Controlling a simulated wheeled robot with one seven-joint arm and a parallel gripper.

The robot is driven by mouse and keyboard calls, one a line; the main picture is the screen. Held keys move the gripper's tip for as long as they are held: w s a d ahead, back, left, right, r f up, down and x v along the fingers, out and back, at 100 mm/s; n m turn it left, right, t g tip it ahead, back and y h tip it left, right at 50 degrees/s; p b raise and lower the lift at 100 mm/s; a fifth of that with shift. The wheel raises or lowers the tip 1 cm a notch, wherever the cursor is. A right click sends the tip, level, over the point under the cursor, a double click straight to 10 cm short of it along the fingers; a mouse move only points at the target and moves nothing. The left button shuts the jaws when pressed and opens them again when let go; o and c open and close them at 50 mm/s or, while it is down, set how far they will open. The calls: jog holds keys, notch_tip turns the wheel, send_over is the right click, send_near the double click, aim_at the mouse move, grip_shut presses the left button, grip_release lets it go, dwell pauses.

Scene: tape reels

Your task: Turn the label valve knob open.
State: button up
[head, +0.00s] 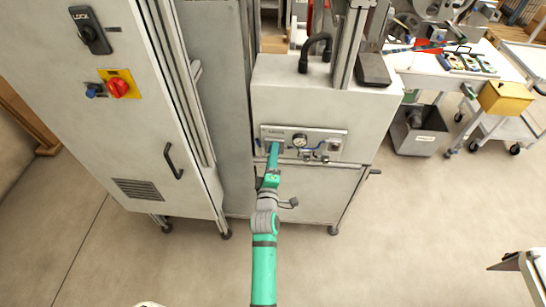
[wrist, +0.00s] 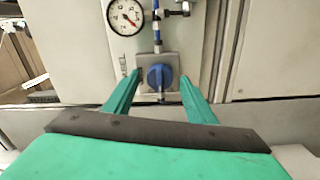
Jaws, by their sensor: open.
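The valve knob (wrist: 160,77) is a blue round knob on a grey square valve body, in the upper middle of the wrist view. A pressure gauge (wrist: 124,15) with a red needle sits above and left of it. My gripper (wrist: 162,88) is open, with one green finger on each side of the knob. The fingers look apart from the knob, but the exact gap to it is hard to tell. In the head view my gripper (head: 273,150) is at the left part of the valve panel (head: 322,136), and my arm hides the knob there.
A tall grey cabinet (head: 150,60) with a red switch (head: 118,87) and a black handle (head: 173,160) stands close on the left. The panel is on a grey machine housing (head: 270,95). A cart with a yellow bin (head: 504,98) is at right. The floor in front is clear.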

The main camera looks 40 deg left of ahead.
jog(key=shift+d, duration=0.15)
jog(key=c, duration=1)
jog(key=shift+c, duration=0.2)
jog(key=shift+w, duration=0.1)
jog(key=shift+f+m, duration=0.15)
jog(key=shift+m, duration=8.85)
